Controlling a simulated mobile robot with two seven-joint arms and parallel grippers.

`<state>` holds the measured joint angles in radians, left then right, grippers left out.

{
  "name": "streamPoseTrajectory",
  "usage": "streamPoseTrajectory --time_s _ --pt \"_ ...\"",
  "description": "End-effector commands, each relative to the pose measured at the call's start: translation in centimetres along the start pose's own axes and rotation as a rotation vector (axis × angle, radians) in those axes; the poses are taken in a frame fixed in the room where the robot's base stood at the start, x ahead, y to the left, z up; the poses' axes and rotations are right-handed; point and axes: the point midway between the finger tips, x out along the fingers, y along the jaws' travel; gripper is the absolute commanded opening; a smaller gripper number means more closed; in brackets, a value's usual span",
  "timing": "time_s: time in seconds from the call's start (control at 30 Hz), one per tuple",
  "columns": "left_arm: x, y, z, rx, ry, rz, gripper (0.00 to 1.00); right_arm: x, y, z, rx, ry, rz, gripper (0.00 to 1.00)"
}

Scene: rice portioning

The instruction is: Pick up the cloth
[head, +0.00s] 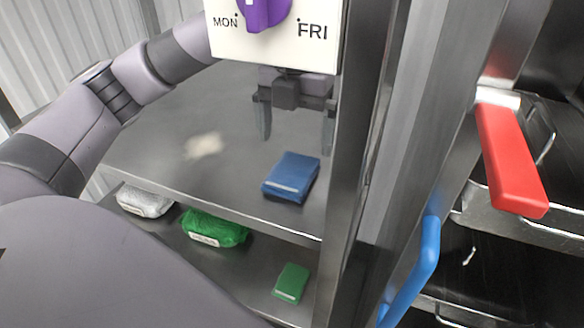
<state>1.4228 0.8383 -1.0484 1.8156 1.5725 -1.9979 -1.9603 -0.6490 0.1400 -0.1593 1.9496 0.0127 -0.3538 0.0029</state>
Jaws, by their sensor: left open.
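A folded blue cloth (291,175), with a pale strip along its front edge, lies on the upper metal shelf (165,165). My left gripper (296,138) is open and empty. It points down, with its two fingers apart, and in the picture it appears just above and behind the blue cloth, not touching it. A smaller folded green item (291,282), perhaps also a cloth, lies on the lower shelf (240,275). My right gripper is not in view.
A white panel (270,45) with a purple knob hangs in front of my left gripper. A metal post (350,180) stands right of the blue cloth. White (144,201) and green (214,228) packs lie below. Red (510,160) and blue (415,270) handles are at right. A pale patch marks the upper shelf.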

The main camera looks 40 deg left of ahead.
Motion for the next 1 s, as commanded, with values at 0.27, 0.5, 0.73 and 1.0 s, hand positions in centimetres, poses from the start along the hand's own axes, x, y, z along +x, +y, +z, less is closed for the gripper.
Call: streamPoseTrajectory --time_s 0.27,0.5,0.73,1.0 --pt "4.0 0.3 -0.2 -0.005 0.002 0.001 1.00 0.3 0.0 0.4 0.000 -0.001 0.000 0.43" --pt "6.2 0.2 -0.2 -0.005 -0.001 -0.002 1.00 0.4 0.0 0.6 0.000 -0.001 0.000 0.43" --pt "6.2 0.2 -0.1 -0.005 -0.002 -0.003 0.90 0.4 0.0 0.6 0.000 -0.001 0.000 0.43" --pt "6.1 0.2 -0.1 -0.005 -0.002 -0.003 0.44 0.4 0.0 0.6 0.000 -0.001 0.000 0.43"
